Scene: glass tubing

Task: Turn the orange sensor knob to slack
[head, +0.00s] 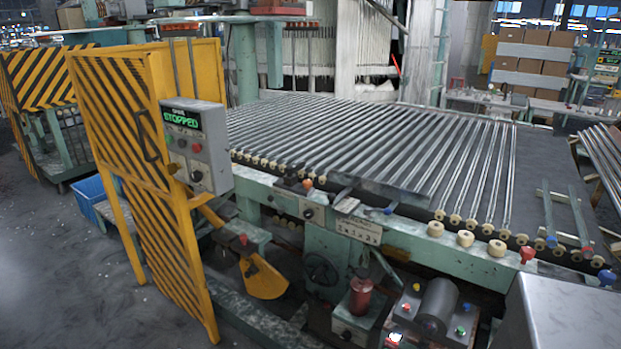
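A small orange knob (307,184) sits on a dark sensor-like fitting (294,186) at the front left edge of the glass tube bed. The knob is too small for me to read its setting or any label. Just below it is a grey plate with a black selector knob (313,213). A white label plate (358,230) with illegible print is to the right of that. My gripper is not in this view, so I cannot see whether it is open or shut.
A grey control box (197,143) reading "STOPPED" hangs on the yellow striped guard (130,150) to the left. A red knob (243,239), a red canister (361,295) and a dark cylinder on a button box (437,305) stand in front. The floor at left is mostly clear.

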